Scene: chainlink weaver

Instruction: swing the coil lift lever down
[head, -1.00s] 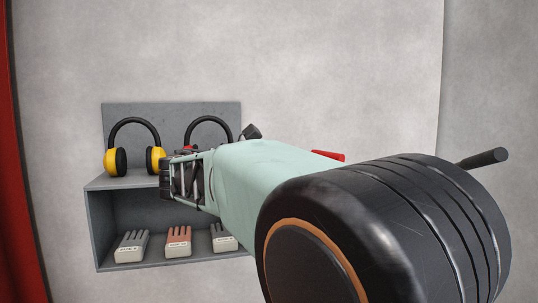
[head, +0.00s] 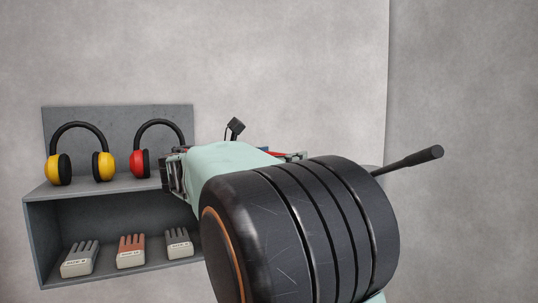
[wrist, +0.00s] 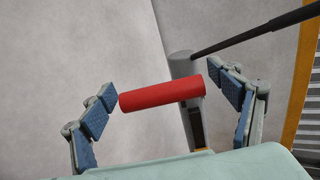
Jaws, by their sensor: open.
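A red cylindrical handle (wrist: 160,95) lies across the middle of the wrist view, joined at its right end to a grey post or bracket (wrist: 182,68). It looks like the lever's grip. My gripper (wrist: 162,82) is open, its blue-padded fingers to the left and right of the handle, with a gap at the left end. Whether the right finger touches is unclear. In the head view a small red strip of the handle (head: 275,153) shows behind my arm; the rest is hidden. A dark rod (wrist: 250,37) runs from near the post to the upper right.
The dark rod with a black grip (head: 410,160) also sticks out right of my arm in the head view. A grey shelf (head: 110,190) with ear defenders and gloves stands at left. A yellow-edged grating (wrist: 305,80) is at the wrist view's right. Bare wall fills the background.

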